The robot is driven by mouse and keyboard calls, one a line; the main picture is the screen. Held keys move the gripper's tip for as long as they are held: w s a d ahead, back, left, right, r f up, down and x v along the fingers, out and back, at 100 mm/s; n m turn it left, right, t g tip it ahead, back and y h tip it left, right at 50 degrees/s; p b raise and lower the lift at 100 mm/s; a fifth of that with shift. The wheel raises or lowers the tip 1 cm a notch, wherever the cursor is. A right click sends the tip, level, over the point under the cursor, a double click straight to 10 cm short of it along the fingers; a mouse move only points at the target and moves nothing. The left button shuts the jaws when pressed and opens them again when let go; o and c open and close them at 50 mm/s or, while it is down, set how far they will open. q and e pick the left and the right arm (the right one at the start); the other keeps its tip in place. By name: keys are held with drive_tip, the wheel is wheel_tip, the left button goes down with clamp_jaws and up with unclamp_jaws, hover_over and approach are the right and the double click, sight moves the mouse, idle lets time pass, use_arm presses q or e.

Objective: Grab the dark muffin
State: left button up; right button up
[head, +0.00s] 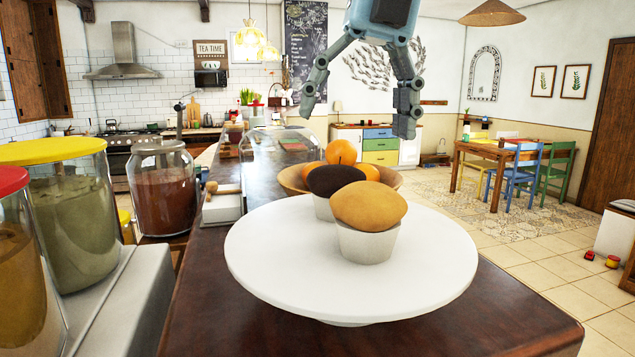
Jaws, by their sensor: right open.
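The dark muffin (335,179) stands in a pale wrapper on a round white cake stand (272,259). A light golden muffin (369,207) stands in front of it and hides its lower right part. My right gripper (357,120) hangs above and behind the muffins as seen here, with its two grey fingers spread wide and nothing between them. It is apart from the dark muffin. My left gripper is not in view.
A wooden bowl (291,180) with orange fruit (341,151) stands just behind the stand. Glass jars (163,187) line the left side. A clear cover (281,145) stands farther back on the dark wooden counter (209,290). The air above the stand's front is free.

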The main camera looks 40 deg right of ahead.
sight(335, 184)
drive_tip(key=f, duration=0.3)
drive_tip(key=shift+w+a+f, duration=0.15)
drive_tip(key=shift+w+a, duration=0.05)
drive_tip(key=shift+a, duration=0.1)
drive_tip(key=shift+w+f+p, duration=0.1)
drive_tip(key=shift+f+p, duration=0.15)
drive_tip(key=shift+p, duration=0.05)
drive_tip(key=shift+w+a+f+p, duration=0.1)
drive_tip(key=shift+a+f+p, duration=0.2)
drive_tip(key=shift+f+p, duration=0.25)
drive_tip(key=shift+w+a+f+p, duration=0.1)
drive_tip(key=shift+a+f+p, duration=0.25)
drive_tip(key=shift+f, duration=0.3)
drive_tip(key=shift+w+a+f, duration=0.1)
drive_tip(key=shift+w+f, duration=0.05)
drive_tip(key=shift+f, duration=0.35)
drive_tip(key=shift+w+f, duration=0.15)
drive_tip(key=shift+f, duration=0.45)
drive_tip(key=shift+s, duration=0.1)
drive_tip(key=shift+c, duration=0.8)
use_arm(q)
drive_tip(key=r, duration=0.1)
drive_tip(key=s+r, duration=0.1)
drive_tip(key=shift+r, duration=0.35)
use_arm(e)
drive_tip(key=c, duration=1.1)
